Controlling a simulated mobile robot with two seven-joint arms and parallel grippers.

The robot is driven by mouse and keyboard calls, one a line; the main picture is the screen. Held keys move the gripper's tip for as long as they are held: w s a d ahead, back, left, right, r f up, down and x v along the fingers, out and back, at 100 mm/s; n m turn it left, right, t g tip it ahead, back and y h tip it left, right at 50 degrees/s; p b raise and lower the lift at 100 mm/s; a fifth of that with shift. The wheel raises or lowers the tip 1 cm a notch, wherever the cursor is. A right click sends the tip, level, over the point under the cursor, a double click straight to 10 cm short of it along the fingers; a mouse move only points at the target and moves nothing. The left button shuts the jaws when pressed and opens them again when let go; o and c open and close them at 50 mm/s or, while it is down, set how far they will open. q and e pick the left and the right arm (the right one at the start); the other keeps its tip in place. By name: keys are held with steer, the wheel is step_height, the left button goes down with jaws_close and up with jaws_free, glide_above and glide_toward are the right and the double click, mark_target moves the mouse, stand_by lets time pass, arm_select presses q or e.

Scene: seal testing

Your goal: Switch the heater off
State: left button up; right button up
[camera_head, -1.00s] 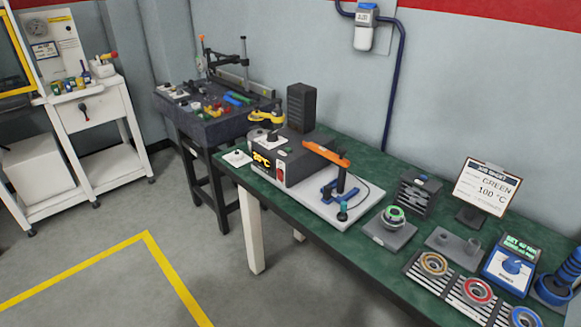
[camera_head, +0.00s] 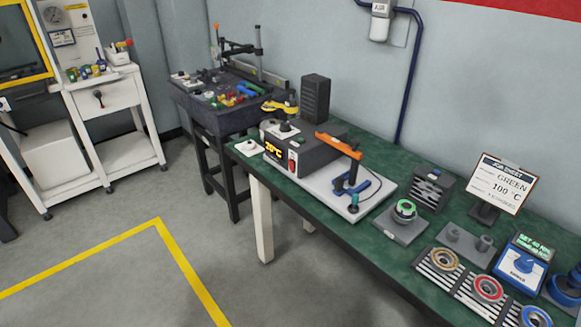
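The heater appears to be the dark grey box (camera_head: 314,153) on the green bench. Its front has a lit orange display (camera_head: 273,149) with a small temperature reading in °C, apparently about 20. A red switch (camera_head: 292,163) sits to the right of the display; its position is too small to tell. A black knob (camera_head: 286,127) stands on top of the box. Neither of my grippers is in view.
An orange-handled clamp (camera_head: 338,145) stands on a pale plate right of the box. A black tower (camera_head: 316,97) is behind it. A job sheet (camera_head: 500,185) reads GREEN, 100 °C. Several ringed seals lie at the bench's right. Floor in front is clear.

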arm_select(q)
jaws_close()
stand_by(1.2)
